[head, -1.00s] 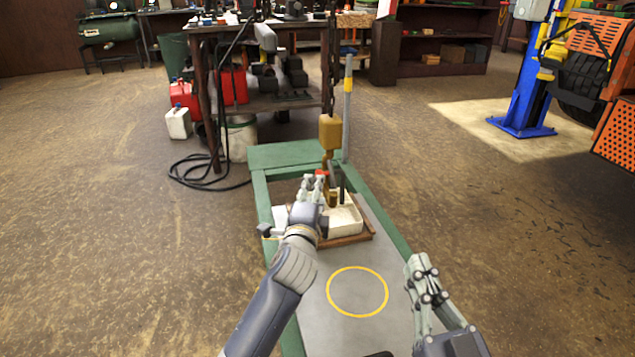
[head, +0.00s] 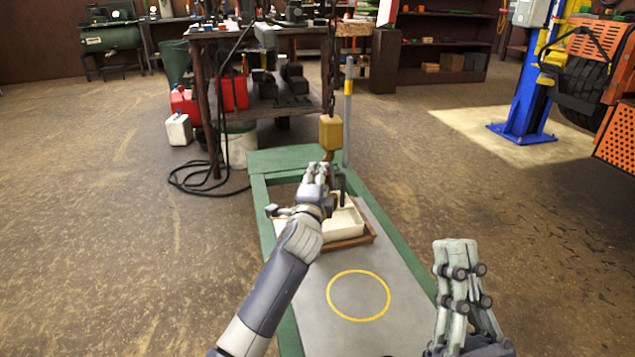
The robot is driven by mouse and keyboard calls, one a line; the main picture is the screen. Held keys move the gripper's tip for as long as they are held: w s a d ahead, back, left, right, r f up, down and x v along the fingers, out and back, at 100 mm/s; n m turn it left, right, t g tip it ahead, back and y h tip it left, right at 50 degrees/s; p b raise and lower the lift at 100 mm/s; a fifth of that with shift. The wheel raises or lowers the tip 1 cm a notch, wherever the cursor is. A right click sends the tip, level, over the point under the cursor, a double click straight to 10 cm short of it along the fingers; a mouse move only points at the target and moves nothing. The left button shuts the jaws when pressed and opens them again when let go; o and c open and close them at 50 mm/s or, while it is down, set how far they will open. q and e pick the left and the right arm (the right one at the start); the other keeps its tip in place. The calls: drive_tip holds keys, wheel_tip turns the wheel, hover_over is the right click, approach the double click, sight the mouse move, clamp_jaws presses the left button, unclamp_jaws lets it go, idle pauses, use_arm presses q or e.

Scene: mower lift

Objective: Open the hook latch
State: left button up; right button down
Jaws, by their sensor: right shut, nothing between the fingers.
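A yellow hook block (head: 330,133) hangs on a dark chain above the green-framed platform. The hook (head: 328,155) below it is mostly hidden behind my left gripper (head: 315,170), and I cannot see its latch. The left gripper's fingers are at the hook, seen from behind. I cannot tell whether they touch it or whether they are open or shut. My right gripper (head: 456,244) is at the lower right, fingers pointing up, shut and empty, well away from the hook.
A cream-coloured tray (head: 347,222) on a wooden base sits under the hook. A grey post (head: 348,105) with a yellow band stands beside the chain. A yellow ring (head: 358,318) marks the clear grey platform. A workbench (head: 255,32) stands behind.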

use_arm(q)
drive_tip(key=shift+c, duration=0.2)
clamp_jaws()
